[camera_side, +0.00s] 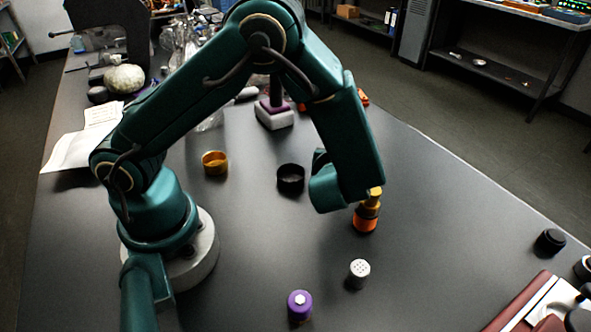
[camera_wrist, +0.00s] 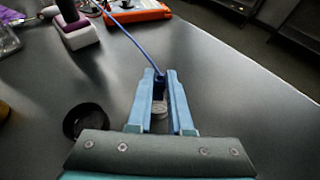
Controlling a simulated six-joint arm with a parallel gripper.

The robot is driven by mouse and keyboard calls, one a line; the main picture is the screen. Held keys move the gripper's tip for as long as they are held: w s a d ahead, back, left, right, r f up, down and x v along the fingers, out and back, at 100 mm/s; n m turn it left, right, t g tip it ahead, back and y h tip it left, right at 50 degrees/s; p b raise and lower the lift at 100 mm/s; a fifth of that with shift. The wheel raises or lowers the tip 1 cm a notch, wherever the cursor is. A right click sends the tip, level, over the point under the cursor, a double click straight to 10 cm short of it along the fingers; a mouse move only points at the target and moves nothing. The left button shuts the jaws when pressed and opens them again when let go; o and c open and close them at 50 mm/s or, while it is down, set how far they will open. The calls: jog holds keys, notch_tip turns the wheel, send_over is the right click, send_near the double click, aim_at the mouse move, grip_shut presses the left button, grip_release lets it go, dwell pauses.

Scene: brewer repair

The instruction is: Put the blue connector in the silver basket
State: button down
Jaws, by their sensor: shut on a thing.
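In the wrist view my gripper (camera_wrist: 160,76) is shut on the blue connector (camera_wrist: 159,86), a dark blue piece between the fingertips. A blue cable (camera_wrist: 128,36) runs from it up and left. A pale grey round thing (camera_wrist: 159,116) shows in the gap between the fingers; it looks like part of the silver basket, mostly hidden. I cannot tell whether the connector is above it or inside it. In the side view my arm's end hides the fingers, the connector and that basket.
A black ring-shaped basket (camera_side: 290,178) stands left of my gripper and a gold one (camera_side: 214,163) farther left. An orange and gold piece (camera_side: 365,220) stands close in front. A white perforated cylinder (camera_side: 359,271) and a purple cylinder (camera_side: 300,305) stand nearer. Right of my gripper is clear table.

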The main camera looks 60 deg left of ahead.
jog(key=shift+f, duration=1.1)
jog(key=c, duration=0.8)
grip_release()
jog(key=shift+o, duration=0.2)
jog(key=shift+r, duration=0.1)
notch_tip(320, 180, up, 7)
jog(key=shift+f, duration=0.1)
jog(key=shift+a, duration=0.1)
